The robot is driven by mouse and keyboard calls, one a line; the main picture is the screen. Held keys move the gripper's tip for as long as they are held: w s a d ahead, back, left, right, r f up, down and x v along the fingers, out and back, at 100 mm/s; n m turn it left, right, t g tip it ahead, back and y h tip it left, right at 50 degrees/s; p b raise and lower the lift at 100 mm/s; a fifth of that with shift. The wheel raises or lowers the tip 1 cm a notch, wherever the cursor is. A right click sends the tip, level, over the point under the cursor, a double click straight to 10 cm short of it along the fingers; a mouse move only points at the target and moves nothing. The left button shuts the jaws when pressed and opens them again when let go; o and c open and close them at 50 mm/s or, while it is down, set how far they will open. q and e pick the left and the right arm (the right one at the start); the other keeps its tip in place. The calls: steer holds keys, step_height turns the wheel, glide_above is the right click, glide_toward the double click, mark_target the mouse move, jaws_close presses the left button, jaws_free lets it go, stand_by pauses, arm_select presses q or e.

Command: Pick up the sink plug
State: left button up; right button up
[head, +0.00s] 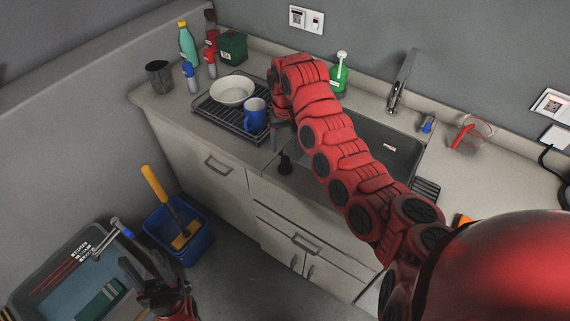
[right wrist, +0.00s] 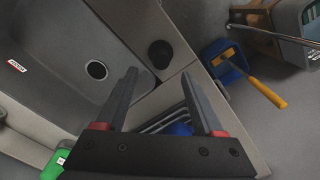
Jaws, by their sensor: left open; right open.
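The sink plug (head: 285,164) is small and black. It sits on the front ledge of the counter, beside the sink (head: 370,144). In the right wrist view the plug (right wrist: 160,54) shows just beyond and between my fingertips, apart from them. My right gripper (head: 281,138) is open and empty above the counter near the plug. It also shows open in the right wrist view (right wrist: 160,74). My left gripper (head: 146,266) is open at the lower left, away from the counter and over the floor area.
A blue mug (head: 255,115) and a white bowl (head: 232,91) sit on a drying rack (head: 207,108) left of the right gripper. A green soap bottle (head: 339,76) and the faucet (head: 400,82) stand behind. A blue bucket (head: 188,246) is on the floor.

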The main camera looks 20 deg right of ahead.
mark_target(285, 158)
step_height(285, 158, down, 2)
steer(key=shift+s+a+f, duration=0.1)
steer(key=shift+f, duration=0.45)
step_height(285, 158, down, 5)
steer(key=p, duration=0.3)
jaws_close()
